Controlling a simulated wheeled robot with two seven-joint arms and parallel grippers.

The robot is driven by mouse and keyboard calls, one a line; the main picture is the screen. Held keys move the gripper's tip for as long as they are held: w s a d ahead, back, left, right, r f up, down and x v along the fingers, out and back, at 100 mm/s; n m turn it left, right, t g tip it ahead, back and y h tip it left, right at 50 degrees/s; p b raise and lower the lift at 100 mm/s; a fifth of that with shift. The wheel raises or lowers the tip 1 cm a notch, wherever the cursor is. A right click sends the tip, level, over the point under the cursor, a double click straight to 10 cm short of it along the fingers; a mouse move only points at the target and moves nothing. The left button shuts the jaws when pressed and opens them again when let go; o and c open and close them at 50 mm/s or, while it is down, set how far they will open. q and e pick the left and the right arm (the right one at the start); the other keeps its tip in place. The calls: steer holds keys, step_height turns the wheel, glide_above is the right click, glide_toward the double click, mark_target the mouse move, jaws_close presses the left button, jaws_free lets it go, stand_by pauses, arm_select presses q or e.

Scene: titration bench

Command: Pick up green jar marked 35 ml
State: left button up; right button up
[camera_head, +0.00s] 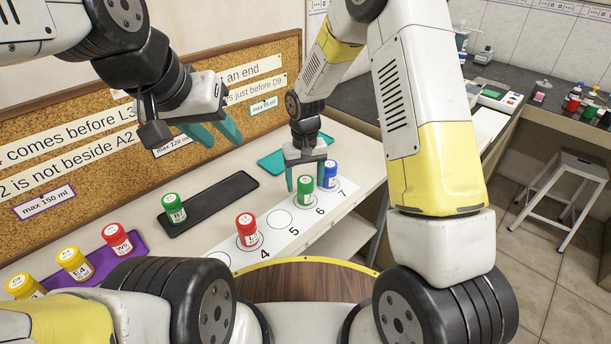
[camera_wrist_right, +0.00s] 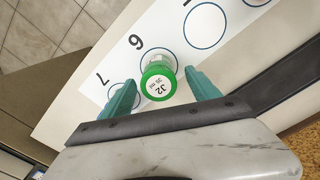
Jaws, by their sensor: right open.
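The green jar marked J2, 35 ml (camera_wrist_right: 158,86) stands upright on the circle by number 6 of the white numbered strip. It also shows in the head view (camera_head: 305,187). My right gripper (camera_head: 305,178) points down over this jar. In the right wrist view its two teal fingers (camera_wrist_right: 161,95) are open, one on either side of the green cap, with gaps between. My left gripper (camera_head: 215,133) is raised in front of the cork board, with its teal fingers apart and nothing between them.
A blue-capped jar (camera_head: 330,174) stands close beside the green jar, by number 7. A red-capped jar (camera_head: 247,230) stands near 4; circle 5 is empty. Another green jar (camera_head: 173,208) stands on the black tray (camera_head: 222,198). Red and yellow jars are at the purple tray (camera_head: 130,247).

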mark_target(306, 190)
step_height(306, 190, down, 4)
steer(key=shift+s+d+r, duration=0.1)
steer(key=c, duration=1.5)
steer(key=shift+o, duration=0.2)
steer(key=shift+r, duration=0.1)
